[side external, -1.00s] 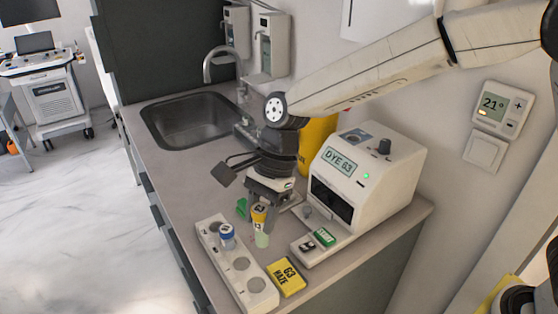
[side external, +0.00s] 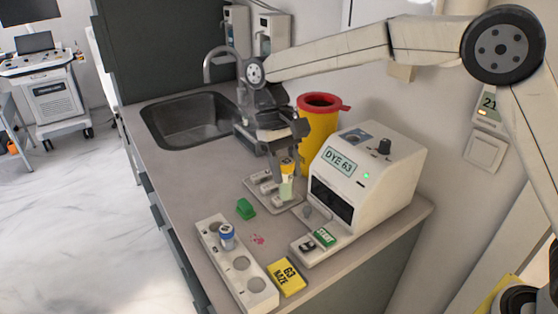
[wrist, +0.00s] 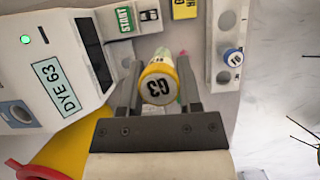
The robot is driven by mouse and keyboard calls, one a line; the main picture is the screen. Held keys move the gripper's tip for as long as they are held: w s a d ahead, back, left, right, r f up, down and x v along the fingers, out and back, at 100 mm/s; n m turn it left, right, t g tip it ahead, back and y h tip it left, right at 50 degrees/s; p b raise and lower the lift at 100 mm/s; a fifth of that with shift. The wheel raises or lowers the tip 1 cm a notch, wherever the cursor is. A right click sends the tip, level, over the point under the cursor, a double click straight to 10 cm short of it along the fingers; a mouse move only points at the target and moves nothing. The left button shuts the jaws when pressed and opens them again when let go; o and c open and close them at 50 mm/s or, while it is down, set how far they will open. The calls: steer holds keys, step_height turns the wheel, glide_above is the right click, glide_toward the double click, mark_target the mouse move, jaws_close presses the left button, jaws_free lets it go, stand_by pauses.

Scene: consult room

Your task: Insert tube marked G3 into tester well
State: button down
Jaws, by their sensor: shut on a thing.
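My gripper (side external: 287,160) is shut on the tube marked G3 (side external: 286,187), which has a yellow cap and pale green contents. In the wrist view its G3 cap (wrist: 157,86) sits between the two fingers (wrist: 158,95). The tube hangs roughly upright over or just in front of a small grey block with round wells (side external: 262,187); the gap below it is hard to judge. The white tester (side external: 370,180) reads DYE 63, with a green light lit, and stands to the right of the tube. It also shows in the wrist view (wrist: 85,60). I cannot tell which opening is the tester well.
A white rack (side external: 207,232) stands at the front left and holds a blue-capped tube (side external: 227,237). A green block (side external: 245,209) and a pink mark (side external: 258,240) are on the counter. A yellow card (side external: 287,278), START button (side external: 324,237), red-lidded yellow bin (side external: 317,125) and sink (side external: 190,122) are nearby.

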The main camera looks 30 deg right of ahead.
steer(key=w+d+r+n+t+h, duration=0.1)
steer(key=d+r+n+t, duration=0.1)
steer(key=d+n, duration=0.5)
steer(key=w+d+r+n+t+h, duration=0.1)
steer(key=w+d+r+n+t, duration=0.1)
steer(key=d+n, duration=0.6)
steer(key=w+d+r+n+t, duration=0.1)
steer(key=d+r+n+t, duration=0.3)
steer(key=d+n, duration=0.4)
steer(key=shift+w+n+h, duration=0.3)
steer(key=shift+n+h, duration=0.1)
steer(key=shift+n, duration=3)
steer(key=shift+f, duration=0.25)
steer(key=shift+f, duration=1.05)
steer(key=shift+f, duration=2.6)
steer(key=shift+c, duration=1)
jaws_free()
